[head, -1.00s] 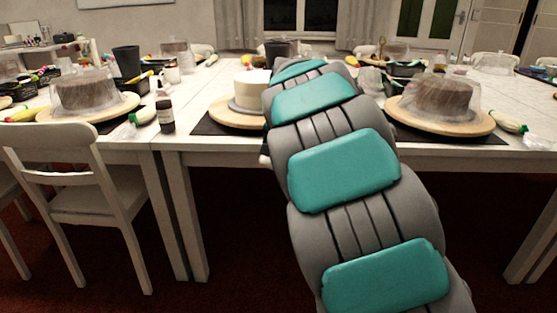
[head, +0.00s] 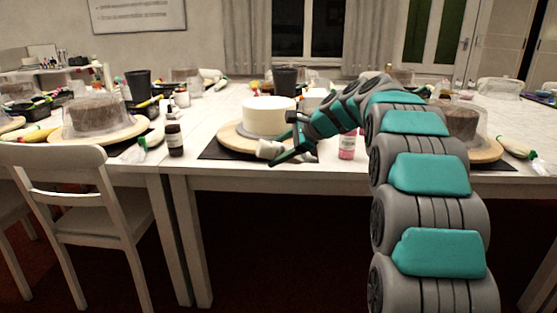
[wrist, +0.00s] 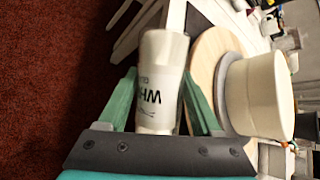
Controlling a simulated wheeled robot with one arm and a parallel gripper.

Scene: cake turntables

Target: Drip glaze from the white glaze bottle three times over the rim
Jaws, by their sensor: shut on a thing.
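My gripper (head: 279,153) is shut on the white glaze bottle (head: 267,149), at the near side of the white cake. The bottle lies tilted, close to level, with its end pointing left in the head view. In the wrist view the bottle (wrist: 160,68) sits between the green fingers of my gripper (wrist: 158,92), with dark letters starting "WH" on its side. The white cake (head: 268,116) stands on a round wooden turntable (head: 228,138); it also shows right of the bottle in the wrist view (wrist: 262,95). I cannot see any glaze on the cake's side.
A pink-labelled bottle (head: 347,147) stands right of my gripper and a dark bottle (head: 175,139) stands to the left. Brown cakes under clear covers sit left (head: 95,114) and right (head: 462,120). A white chair (head: 75,190) stands at the table's front left.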

